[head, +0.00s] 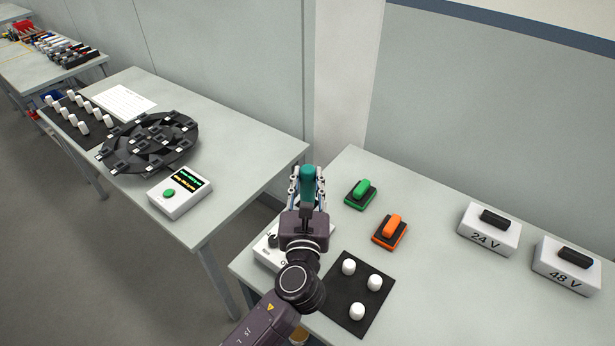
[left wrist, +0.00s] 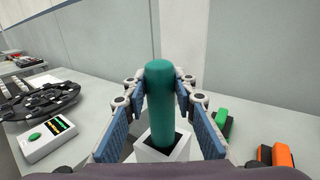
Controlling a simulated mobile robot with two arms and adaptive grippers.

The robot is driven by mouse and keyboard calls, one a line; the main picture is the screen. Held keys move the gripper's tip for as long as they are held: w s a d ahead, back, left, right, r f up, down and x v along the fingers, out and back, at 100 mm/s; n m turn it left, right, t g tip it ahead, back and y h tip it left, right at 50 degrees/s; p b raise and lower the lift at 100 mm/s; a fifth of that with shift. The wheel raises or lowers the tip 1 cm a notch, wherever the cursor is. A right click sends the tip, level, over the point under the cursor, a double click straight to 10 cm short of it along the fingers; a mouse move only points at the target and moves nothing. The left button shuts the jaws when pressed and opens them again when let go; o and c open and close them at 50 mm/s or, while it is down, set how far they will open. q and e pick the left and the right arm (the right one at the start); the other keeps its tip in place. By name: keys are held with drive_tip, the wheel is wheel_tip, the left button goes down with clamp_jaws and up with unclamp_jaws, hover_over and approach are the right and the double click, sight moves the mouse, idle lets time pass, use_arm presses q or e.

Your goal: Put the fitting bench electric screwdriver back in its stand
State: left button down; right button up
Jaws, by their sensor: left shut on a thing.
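The teal electric screwdriver (head: 307,182) is upright between the fingers of my left gripper (head: 307,190), which is shut on it. In the left wrist view the teal body (left wrist: 160,100) stands between the two blue finger pads. A white square stand (left wrist: 178,152) with a dark opening shows directly below and around the screwdriver's lower end in that view. I cannot tell how far the tip is inside the opening. The stand is hidden behind my gripper in the head view. My right gripper is not in view.
Green (head: 360,193) and orange (head: 389,231) blocks sit right of my gripper. A black mat (head: 347,309) with white cylinders lies nearer. A white box (head: 268,245) is partly behind my arm. The 24 V (head: 489,229) and 48 V (head: 567,268) boxes stand farther right.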

use_arm(q)
drive_tip(key=c, duration=1.5)
unclamp_jaws()
drive_tip(key=shift+f, duration=0.1)
drive_tip(key=s, duration=1.2)
drive_tip(key=shift+a, duration=0.25)
